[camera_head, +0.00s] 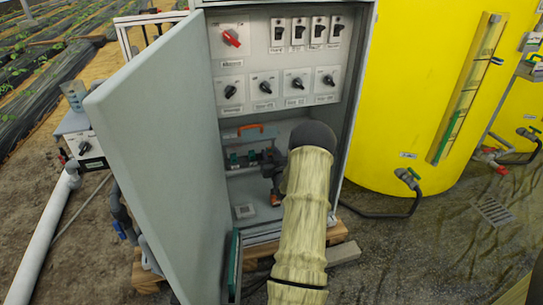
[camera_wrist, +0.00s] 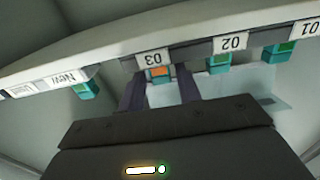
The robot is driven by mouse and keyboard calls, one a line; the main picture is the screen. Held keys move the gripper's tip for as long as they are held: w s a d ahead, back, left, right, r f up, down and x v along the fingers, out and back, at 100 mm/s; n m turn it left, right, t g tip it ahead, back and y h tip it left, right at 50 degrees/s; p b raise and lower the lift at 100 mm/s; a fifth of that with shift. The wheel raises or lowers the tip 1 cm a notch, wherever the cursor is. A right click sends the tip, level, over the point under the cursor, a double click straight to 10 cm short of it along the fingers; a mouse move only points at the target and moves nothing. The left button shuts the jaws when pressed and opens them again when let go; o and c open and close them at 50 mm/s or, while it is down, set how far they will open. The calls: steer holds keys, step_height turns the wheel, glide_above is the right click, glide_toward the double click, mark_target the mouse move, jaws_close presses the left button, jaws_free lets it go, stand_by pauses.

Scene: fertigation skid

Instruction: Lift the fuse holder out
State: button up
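In the wrist view a teal fuse holder with an orange window (camera_wrist: 159,74) sits under the label 03 on a pale rail (camera_wrist: 110,65). My gripper (camera_wrist: 160,88) is open, with one dark finger on each side of this holder and a narrow gap visible at each side. Teal holders with green windows sit under label 02 (camera_wrist: 219,62) and label 01 (camera_wrist: 278,53). In the head view my gripper (camera_head: 268,160) reaches into the open cabinet at the row of teal holders (camera_head: 235,160); my arm hides the row's right part.
A teal piece (camera_wrist: 87,90) sits under the NEW label. The cabinet door (camera_head: 160,140) stands open at left. Switches (camera_head: 265,88) line the panel above, and an orange handle (camera_head: 250,130) lies on a shelf. A yellow tank (camera_head: 400,100) stands right.

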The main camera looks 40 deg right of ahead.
jaws_close()
steer(key=shift+r+p, duration=0.8)
steer(key=shift+r, duration=0.4)
steer(key=v, duration=0.7)
steer(key=shift+p, duration=0.3)
steer(key=shift+w, duration=0.1)
